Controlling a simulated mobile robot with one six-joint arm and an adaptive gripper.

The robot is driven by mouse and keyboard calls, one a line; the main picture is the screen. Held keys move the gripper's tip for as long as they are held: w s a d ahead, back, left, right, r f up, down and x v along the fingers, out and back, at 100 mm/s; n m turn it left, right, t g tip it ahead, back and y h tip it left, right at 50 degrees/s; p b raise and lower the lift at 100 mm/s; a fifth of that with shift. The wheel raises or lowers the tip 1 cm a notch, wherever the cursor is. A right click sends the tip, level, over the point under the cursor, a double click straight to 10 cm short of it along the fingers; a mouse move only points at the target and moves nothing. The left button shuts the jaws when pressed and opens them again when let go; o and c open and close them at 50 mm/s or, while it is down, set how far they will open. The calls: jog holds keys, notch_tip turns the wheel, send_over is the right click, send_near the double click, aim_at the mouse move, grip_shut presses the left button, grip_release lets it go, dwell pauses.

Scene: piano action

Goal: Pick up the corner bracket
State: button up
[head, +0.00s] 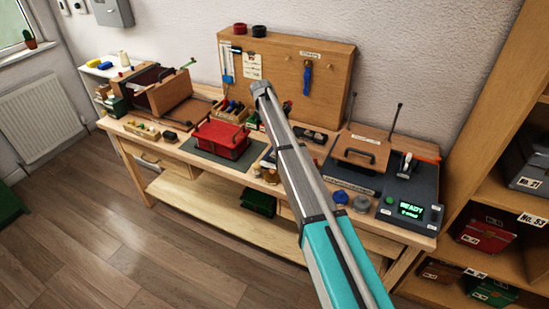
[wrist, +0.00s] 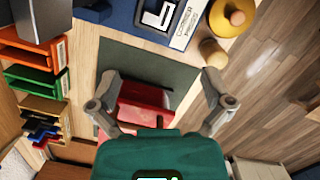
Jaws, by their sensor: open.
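A pale L-shaped piece, which looks like the corner bracket (wrist: 157,14), lies in a dark square on a blue surface at the top of the wrist view. A white printed label (wrist: 186,24) is beside it. I cannot make the bracket out in the head view, where my arm covers part of the bench. My gripper (wrist: 161,80) is open and empty, its two fingers spread over a dark mat and a red box (wrist: 145,103). The bracket lies beyond the fingertips, apart from them. The gripper itself cannot be made out in the head view.
The red box (head: 221,139) stands on the wooden bench. A yellow round-topped object (wrist: 228,17) and a small wooden cylinder (wrist: 213,52) stand near the bracket. Orange and green trays (wrist: 33,85) are at left. A device with a green display (head: 410,209) is at the bench's right end.

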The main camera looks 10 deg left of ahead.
jog(key=shift+f, duration=0.15)
jog(key=b, duration=0.8)
send_over(274, 155)
jog(key=f, duration=0.8)
jog(key=shift+a, duration=0.4)
jog(key=shift+w+f, duration=0.1)
jog(key=shift+f, duration=0.05)
jog(key=shift+b, duration=0.3)
jog(key=shift+w+d+f+b, duration=0.1)
jog(key=shift+d+f+b, duration=0.1)
jog(key=shift+f+b, duration=0.65)
jog(key=shift+s+d+f+b, duration=0.1)
jog(key=shift+d+f+b, duration=0.1)
jog(key=shift+f+b, duration=0.65)
jog(key=shift+w+d+f+b, duration=0.1)
jog(key=shift+d+f+b, duration=0.1)
jog(key=shift+f+b, duration=0.65)
jog(key=c, duration=1)
jog(key=shift+r, duration=0.1)
jog(key=shift+c, duration=0.2)
jog(key=shift+r, duration=0.1)
